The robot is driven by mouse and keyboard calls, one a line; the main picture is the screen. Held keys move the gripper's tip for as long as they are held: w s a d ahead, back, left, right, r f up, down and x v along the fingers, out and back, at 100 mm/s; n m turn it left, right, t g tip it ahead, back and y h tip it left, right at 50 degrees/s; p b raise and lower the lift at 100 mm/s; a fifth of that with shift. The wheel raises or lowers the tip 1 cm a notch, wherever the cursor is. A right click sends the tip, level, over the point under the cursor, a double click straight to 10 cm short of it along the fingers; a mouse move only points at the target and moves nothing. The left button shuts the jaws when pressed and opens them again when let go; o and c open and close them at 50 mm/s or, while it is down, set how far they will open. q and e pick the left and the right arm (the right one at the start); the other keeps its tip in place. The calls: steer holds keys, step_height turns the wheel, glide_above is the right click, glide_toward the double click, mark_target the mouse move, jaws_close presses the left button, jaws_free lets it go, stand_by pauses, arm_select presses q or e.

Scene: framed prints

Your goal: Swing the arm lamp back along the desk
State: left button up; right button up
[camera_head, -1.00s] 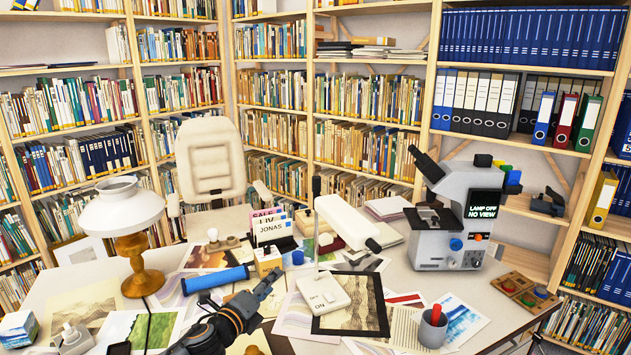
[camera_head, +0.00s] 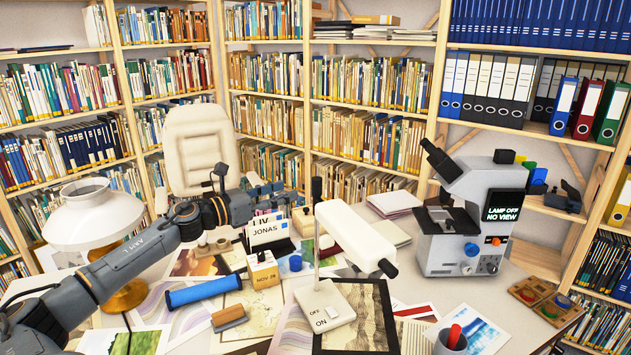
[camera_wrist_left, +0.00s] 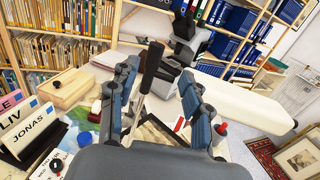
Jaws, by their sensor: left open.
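The arm lamp has a white base with an OFF/ON switch (camera_head: 325,305), a thin upright stem and a long white head (camera_head: 355,238) pointing right and toward me. A dark handle (camera_head: 316,190) tops the stem. My left gripper (camera_head: 284,195) is open, level with the handle and a little left of it. In the left wrist view, the handle (camera_wrist_left: 152,66) appears between the spread fingers of my left gripper (camera_wrist_left: 158,72), with no contact seen. The lamp head (camera_wrist_left: 240,106) extends to the right there. My right gripper is not in view.
A microscope (camera_head: 465,215) stands right of the lamp; its screen reads "LAMP OFF NO VIEW". A card holder (camera_head: 268,232) and blue tube (camera_head: 205,291) lie left.

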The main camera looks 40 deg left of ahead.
mark_target(316, 191)
arm_select(q)
steer(key=w, duration=0.3)
steer(key=w+d, duration=0.1)
steer(key=w, duration=0.2)
steer(key=w+p, duration=0.1)
steer(key=w, duration=0.3)
steer(key=shift+d+f, duration=0.15)
steer(key=shift+f, duration=0.05)
steer(key=shift+w+d+f, duration=0.1)
steer(key=shift+w+d, duration=0.05)
steer(key=shift+w, duration=0.3)
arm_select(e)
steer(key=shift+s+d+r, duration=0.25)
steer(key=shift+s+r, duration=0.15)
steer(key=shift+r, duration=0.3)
arm_select(q)
steer(key=c, duration=0.9)
jaws_close()
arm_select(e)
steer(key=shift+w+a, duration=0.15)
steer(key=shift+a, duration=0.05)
